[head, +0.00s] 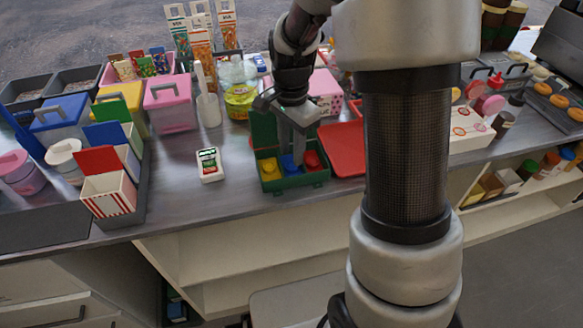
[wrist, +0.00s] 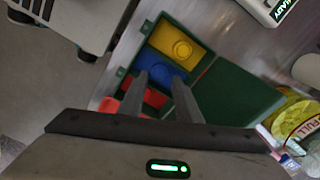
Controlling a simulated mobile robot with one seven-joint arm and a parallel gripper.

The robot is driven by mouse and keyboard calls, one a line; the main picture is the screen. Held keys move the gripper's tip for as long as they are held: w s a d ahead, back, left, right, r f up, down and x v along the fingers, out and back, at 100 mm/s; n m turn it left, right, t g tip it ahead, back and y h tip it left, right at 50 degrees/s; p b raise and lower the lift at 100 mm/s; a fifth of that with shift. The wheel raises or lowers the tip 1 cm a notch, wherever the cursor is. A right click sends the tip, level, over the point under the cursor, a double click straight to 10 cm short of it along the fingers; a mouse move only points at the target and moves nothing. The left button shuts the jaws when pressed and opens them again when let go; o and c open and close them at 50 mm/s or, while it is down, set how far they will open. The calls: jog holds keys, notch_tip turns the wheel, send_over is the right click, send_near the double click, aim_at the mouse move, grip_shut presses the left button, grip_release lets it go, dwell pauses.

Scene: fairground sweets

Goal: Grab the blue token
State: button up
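The blue token (head: 288,164) lies in the middle compartment of a green box (head: 294,184) on the counter, between a yellow token (head: 270,168) and a red token (head: 311,160). My gripper (head: 298,158) points down over the box. In the wrist view the two fingers (wrist: 161,80) are apart, with the blue token (wrist: 157,68) showing between and just beyond their tips. No token is seen held. The yellow token (wrist: 182,49) is clear; the red one is partly hidden by a finger. Whether the fingertips touch the blue token cannot be told.
The box's green lid (head: 263,130) stands open at the back. A red tray (head: 343,148) is close on the right. A small white box (head: 209,164) stands to the left with clear counter around it. Pink, yellow and blue tubs crowd the back left.

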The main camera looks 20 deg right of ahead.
aim_at(292, 167)
notch_tip(292, 167, down, 4)
jog(key=shift+r+b, duration=0.15)
jog(key=shift+b, duration=0.15)
jog(key=c, duration=0.7)
jog(key=shift+r, duration=0.1)
